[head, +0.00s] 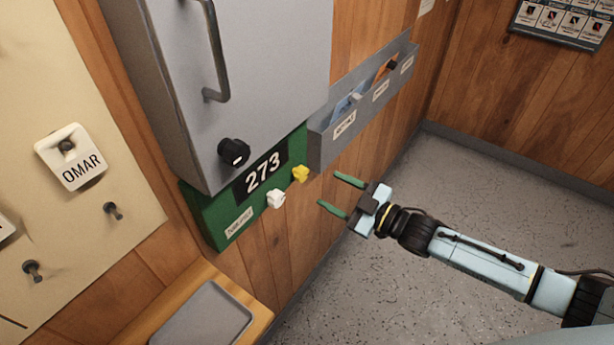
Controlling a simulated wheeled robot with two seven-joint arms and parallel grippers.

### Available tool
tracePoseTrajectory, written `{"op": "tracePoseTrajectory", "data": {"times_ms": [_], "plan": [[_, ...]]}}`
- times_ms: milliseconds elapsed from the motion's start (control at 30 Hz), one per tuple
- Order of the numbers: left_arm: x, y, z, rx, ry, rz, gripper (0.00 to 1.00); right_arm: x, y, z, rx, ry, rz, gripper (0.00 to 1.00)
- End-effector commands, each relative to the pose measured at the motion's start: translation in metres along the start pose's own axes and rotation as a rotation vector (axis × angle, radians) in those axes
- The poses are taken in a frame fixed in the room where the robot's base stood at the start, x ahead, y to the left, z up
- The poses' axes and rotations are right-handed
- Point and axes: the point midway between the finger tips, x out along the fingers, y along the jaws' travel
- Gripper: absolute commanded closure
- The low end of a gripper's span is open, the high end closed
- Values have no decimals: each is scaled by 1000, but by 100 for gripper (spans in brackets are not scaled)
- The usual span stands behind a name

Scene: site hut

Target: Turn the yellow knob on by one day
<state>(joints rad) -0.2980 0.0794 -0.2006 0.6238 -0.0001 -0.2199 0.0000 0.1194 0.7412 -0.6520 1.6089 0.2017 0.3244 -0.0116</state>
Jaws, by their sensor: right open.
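The yellow knob (300,174) sticks out of the right side of a green wall box (207,207). The box has a black display (260,174) reading 273 and a small label below it that is too small to read surely. A white knob (276,198) sits just below and left of the yellow one. My right gripper (333,192) is open and empty, its two green fingers pointing left toward the yellow knob. A gap shows between the fingertips and the knob. My left gripper is not in view.
A grey cabinet (250,75) with a handle and black knob (233,152) hangs above the box. A grey file rack (330,148) is to its right. A wooden ledge with a grey tray (205,318) lies below. A board (45,215) with an OMAR tag (70,157) is left.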

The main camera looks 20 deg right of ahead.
Motion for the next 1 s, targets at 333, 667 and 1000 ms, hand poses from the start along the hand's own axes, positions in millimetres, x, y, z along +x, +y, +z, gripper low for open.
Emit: {"op": "tracePoseTrajectory", "data": {"times_ms": [333, 667, 1000], "plan": [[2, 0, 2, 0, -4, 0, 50, 65, 0, 0, 0, -1, 1, 45], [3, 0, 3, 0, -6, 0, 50, 82, 0, 1, 0, -3, 0, 45], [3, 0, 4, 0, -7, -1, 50, 82, 0, 1, 0, -2, 1, 67]]}}
